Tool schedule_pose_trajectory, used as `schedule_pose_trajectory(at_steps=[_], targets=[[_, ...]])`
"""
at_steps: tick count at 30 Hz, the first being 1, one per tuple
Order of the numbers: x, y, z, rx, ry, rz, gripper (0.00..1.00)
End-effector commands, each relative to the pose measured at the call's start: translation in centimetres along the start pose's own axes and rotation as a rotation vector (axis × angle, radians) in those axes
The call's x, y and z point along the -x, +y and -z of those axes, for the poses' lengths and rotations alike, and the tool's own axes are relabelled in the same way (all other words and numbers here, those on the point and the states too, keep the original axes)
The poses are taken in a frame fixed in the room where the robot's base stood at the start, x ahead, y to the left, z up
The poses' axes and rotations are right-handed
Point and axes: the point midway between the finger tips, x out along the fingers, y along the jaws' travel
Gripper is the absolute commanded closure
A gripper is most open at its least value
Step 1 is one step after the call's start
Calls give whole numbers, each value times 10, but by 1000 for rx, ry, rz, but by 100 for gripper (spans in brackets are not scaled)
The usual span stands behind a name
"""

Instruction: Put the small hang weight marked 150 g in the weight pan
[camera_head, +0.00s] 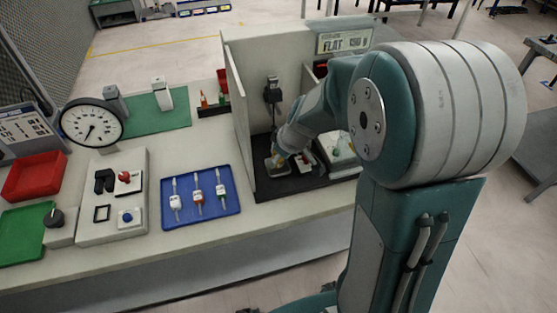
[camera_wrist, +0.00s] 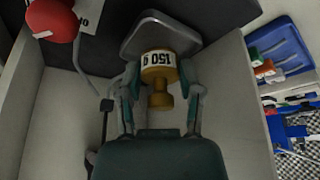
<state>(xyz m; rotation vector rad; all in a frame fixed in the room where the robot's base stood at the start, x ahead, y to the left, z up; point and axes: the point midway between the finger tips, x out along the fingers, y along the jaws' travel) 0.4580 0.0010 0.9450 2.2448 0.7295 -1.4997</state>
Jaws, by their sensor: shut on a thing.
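The brass-coloured weight (camera_wrist: 161,92), with a white band reading 150 g upside down, sits between the two fingers of my gripper (camera_wrist: 160,80) in the wrist view. My gripper is shut on it. A grey metal pan with a raised rim (camera_wrist: 152,18) lies just beyond the weight, which overlaps its near edge in the picture. I cannot tell whether they touch. In the head view my gripper (camera_head: 284,160) is low inside the pale walled booth; my arm and gripper hide the weight there.
The booth's side wall (camera_head: 238,115) stands close left of my gripper. A black device (camera_head: 272,92) is on its back wall. A red rounded object (camera_wrist: 52,20) is near the pan. Left of the booth are a blue tray (camera_head: 229,209) with three labelled items and a dial gauge (camera_head: 91,122).

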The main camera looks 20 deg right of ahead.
Motion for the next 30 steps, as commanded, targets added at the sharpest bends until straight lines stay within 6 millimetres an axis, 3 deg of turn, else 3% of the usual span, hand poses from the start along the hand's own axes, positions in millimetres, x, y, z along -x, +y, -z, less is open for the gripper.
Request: schedule_pose_trajectory(at_steps=[3,13,14,15,16,30], targets=[[-11,0,-4,-1,-1,-1,100],[-13,0,-5,0,0,-1,100],[-13,0,-5,0,0,-1,40],[-13,0,-5,0,0,-1,22],[-13,0,-5,0,0,-1,19],[-6,1,-4,0,2,-3,19]])
